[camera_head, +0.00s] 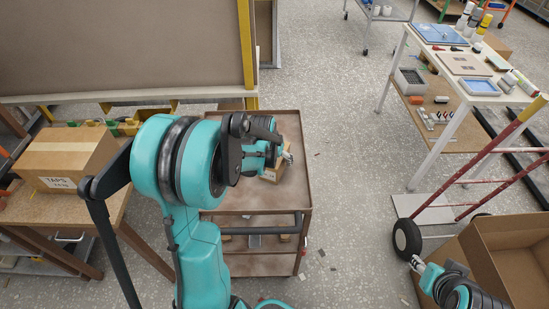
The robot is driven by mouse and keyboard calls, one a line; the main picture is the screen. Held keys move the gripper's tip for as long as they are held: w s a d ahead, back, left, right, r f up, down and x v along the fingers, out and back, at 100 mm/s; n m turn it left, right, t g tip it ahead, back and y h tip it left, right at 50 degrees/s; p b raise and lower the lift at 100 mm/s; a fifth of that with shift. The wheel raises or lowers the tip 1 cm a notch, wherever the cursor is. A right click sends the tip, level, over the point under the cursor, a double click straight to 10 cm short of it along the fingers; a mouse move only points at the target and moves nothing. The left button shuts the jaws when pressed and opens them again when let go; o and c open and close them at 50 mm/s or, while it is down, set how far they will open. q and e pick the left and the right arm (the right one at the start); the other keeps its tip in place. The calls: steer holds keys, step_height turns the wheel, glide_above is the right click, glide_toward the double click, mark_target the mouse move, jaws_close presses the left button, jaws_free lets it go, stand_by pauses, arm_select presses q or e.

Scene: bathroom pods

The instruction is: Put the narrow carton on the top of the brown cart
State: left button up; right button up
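The brown cart (297,210) stands in the middle, with a flat top and a lower shelf. A small cardboard carton (270,176), probably the narrow carton, is on or just above the cart's top; most of it is hidden by my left gripper. My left gripper (287,159) is over the cart top, right at this carton. Whether its fingers are closed on the carton is not clear. My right gripper (416,264) is low at the right, away from the cart, in front of a black wheel; its finger state is too small to tell.
A carton marked TAPS (68,160) sits on a wooden table at left. A large open box (510,250) and a red hand truck (490,160) are at right. A white workbench (450,70) with several items stands behind.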

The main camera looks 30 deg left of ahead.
arm_select(q)
steer(key=shift+r, duration=0.1)
steer(key=shift+r+p, duration=0.3)
steer(key=shift+r, duration=0.1)
steer(key=p+v, duration=0.3)
steer(key=v, duration=0.8)
steer(key=shift+s+d+r+p, duration=0.1)
steer(key=shift+s+p, duration=0.1)
steer(key=shift+p, duration=0.2)
steer(key=s+d+r+m+t, duration=0.1)
steer(key=s+d+r, duration=0.1)
steer(key=s+d, duration=0.5)
steer(key=s+d+r+t, duration=0.1)
steer(key=s+d+r, duration=0.1)
steer(key=s+d, duration=0.5)
steer(key=shift+s+d+r+m+t+h, duration=0.2)
steer(key=shift+d+r+m+t+h, duration=0.1)
steer(key=shift+m+t, duration=0.1)
step_height(320, 180, down, 3)
steer(key=b, duration=0.2)
steer(key=shift+b, duration=0.4)
